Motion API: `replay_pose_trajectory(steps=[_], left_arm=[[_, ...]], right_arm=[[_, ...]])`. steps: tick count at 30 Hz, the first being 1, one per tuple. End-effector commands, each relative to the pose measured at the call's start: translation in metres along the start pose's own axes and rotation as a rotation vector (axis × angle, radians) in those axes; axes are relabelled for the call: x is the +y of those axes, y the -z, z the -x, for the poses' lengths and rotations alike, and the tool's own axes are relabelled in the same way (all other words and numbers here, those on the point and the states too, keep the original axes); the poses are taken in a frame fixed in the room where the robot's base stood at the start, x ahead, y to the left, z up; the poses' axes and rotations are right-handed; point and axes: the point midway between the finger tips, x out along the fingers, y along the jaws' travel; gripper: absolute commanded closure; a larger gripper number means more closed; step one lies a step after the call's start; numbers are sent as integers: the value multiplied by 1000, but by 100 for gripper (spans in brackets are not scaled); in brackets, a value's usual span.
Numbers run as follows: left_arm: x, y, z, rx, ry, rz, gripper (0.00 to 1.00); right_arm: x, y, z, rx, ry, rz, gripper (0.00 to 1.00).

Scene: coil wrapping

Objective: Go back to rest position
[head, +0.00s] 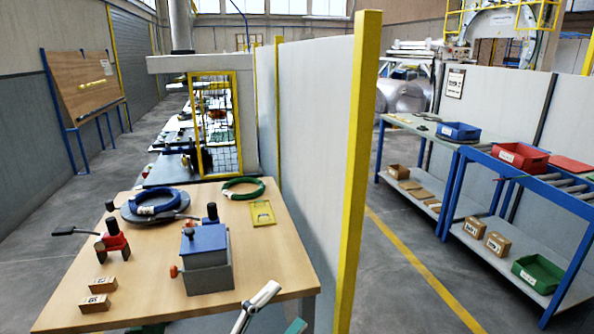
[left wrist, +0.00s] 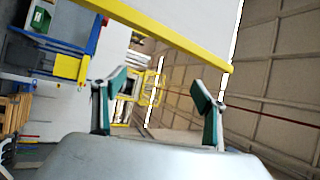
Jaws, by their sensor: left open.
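My left gripper (head: 276,307) shows at the bottom of the head view, by the front right corner of the wooden table (head: 140,256). In the left wrist view its two green-padded fingers (left wrist: 158,98) stand wide apart with nothing between them. A blue coil (head: 155,201) lies on a dark round plate at the back left of the table. A green coil (head: 243,188) lies flat at the back right. My right gripper is in neither view.
The table also holds a grey-blue box device (head: 206,262), a red clamp (head: 112,240), two small boxes and a yellow frame (head: 262,213). A partition with a yellow post (head: 357,180) stands right of the table. Shelves with bins (head: 521,157) stand beyond the aisle.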

Motion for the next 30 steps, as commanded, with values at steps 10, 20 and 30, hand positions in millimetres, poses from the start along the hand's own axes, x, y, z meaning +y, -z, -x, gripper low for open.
replay_pose_trajectory(steps=[10, 20, 30], left_arm=[[147, -98, 168, -670, -164, 725, 28], [227, -92, 306, -1072, -204, 1094, 28], [235, -89, 322, -1116, -205, 1133, 28]], right_arm=[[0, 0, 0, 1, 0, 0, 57], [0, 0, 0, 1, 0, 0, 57], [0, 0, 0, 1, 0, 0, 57]])
